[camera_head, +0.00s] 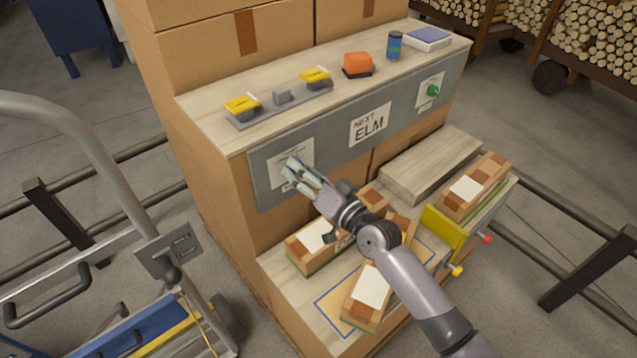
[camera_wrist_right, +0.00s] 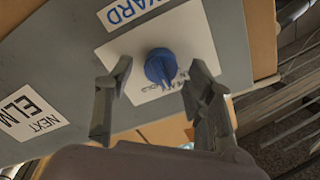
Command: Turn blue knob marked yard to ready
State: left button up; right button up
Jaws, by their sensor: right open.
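Small lettering on the plate near the knob is too blurred to read. My right gripper (camera_wrist_right: 155,90) is open, with one finger on each side of the knob and a gap to it. Whether the fingertips touch the plate I cannot tell. In the head view my right gripper (camera_head: 291,172) is in front of the panel's left plate (camera_head: 291,153) and hides the knob. My left gripper is not in view.
The grey panel (camera_head: 335,140) also carries a NEXT ELM sign (camera_head: 370,124) and a green knob (camera_head: 432,91). Wrapped wood blocks (camera_head: 368,297) lie on the lower shelf below my arm. A yellow stop (camera_head: 441,232) stands at right, and a trolley handle (camera_head: 90,150) at left.

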jog(key=v, duration=1.1)
jog(key=shift+s, duration=0.1)
